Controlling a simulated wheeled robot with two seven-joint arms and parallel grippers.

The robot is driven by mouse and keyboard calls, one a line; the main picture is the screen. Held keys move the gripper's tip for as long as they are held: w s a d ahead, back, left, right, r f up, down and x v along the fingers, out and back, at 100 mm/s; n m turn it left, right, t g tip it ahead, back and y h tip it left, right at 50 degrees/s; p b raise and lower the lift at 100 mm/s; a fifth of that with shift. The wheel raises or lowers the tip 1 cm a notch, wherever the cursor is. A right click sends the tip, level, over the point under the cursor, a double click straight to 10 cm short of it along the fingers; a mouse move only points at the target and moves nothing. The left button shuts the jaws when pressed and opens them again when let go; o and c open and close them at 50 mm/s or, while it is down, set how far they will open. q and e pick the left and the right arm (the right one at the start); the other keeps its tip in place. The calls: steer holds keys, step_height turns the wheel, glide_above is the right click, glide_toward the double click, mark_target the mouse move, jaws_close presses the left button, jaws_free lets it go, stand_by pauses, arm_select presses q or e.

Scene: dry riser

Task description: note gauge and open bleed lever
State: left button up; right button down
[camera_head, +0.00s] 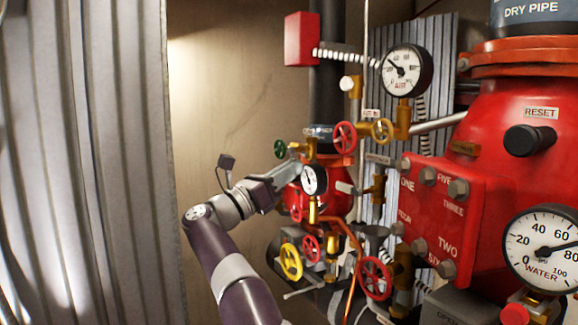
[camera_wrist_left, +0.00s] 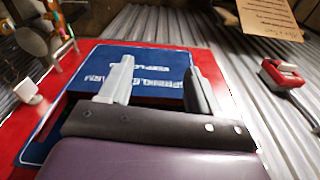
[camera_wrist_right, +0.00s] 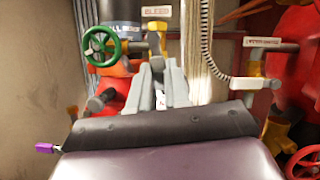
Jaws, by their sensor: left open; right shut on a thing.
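My right gripper (camera_head: 288,170) reaches in among the small valves in the head view. In the right wrist view its fingers (camera_wrist_right: 163,78) are closed around a grey lever (camera_wrist_right: 158,73), below a brass fitting (camera_wrist_right: 155,27) under a tag that seems to read BLEED (camera_wrist_right: 157,11). The fingers hide part of the lever. The air gauge (camera_head: 407,70) is at upper right in the head view, the water gauge (camera_head: 543,248) at lower right, and a smaller gauge (camera_head: 314,180) beside the right gripper. In the left wrist view my left gripper (camera_wrist_left: 160,82) is open and empty before a blue sign (camera_wrist_left: 150,60).
A green handwheel (camera_wrist_right: 102,46) is left of the right gripper. Red (camera_head: 345,137) and yellow (camera_head: 291,262) handwheels crowd the pipework. The red dry pipe valve (camera_head: 525,90) fills the right side. A red-handled item (camera_wrist_left: 282,76) lies at right in the left wrist view.

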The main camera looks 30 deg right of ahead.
steer(key=shift+w+r+m+g+p, duration=0.15)
steer(key=shift+m+g+p, duration=0.25)
steer(key=shift+m+p, duration=0.25)
steer(key=shift+w+f+m+g+p, duration=0.15)
steer(key=shift+m+g+p, duration=0.3)
steer(key=shift+m, duration=0.4)
steer(key=shift+r, duration=0.1)
steer(key=c, duration=1.1)
jaws_free()
steer(key=shift+d, duration=0.1)
steer(key=shift+w, duration=0.1)
